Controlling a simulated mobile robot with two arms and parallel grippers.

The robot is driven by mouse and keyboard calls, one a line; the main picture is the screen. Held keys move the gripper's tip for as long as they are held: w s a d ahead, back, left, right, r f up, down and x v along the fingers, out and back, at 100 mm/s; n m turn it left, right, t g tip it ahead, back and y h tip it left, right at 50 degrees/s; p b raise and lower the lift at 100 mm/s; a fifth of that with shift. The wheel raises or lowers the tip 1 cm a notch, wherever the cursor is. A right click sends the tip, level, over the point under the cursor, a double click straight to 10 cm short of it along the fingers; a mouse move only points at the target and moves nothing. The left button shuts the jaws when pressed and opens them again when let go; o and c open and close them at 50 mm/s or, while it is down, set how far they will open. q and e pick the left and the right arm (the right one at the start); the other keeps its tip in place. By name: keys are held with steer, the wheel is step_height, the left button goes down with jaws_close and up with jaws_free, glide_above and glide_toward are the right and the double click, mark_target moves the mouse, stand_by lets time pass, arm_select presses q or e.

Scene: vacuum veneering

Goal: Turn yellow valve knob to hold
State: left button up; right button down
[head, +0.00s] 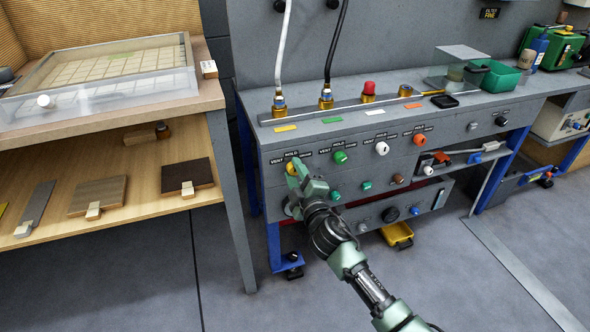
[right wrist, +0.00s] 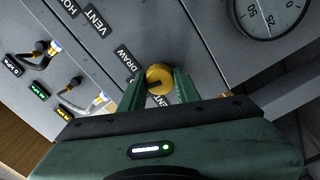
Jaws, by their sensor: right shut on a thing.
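The yellow valve knob (head: 292,168) is on the front panel of the grey bench, at the left end of the valve row, with labels around it. In the right wrist view the yellow knob (right wrist: 160,79) sits between the fingers, with a dark mark on its face. My right gripper (head: 296,172) is shut on the knob; its fingers (right wrist: 158,92) lie on both sides of it. The head view partly hides the knob behind the gripper. I cannot tell exactly which label the knob points to. My left gripper is not in view.
Green (head: 340,157), white (head: 382,148) and orange (head: 419,139) knobs continue the row to the right. Hoses rise from fittings on the bench top. A wooden table (head: 120,118) with a framed tray stands at the left. A yellow bin (head: 398,235) sits below the panel.

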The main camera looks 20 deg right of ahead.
steer(key=shift+n, duration=1.3)
steer(key=shift+f, duration=0.1)
steer(key=c, duration=1)
jaws_free()
steer(key=shift+s, duration=0.1)
steer(key=s+p, duration=0.1)
steer(key=s, duration=0.6)
steer(key=shift+s+d, duration=0.1)
steer(key=shift+s, duration=0.25)
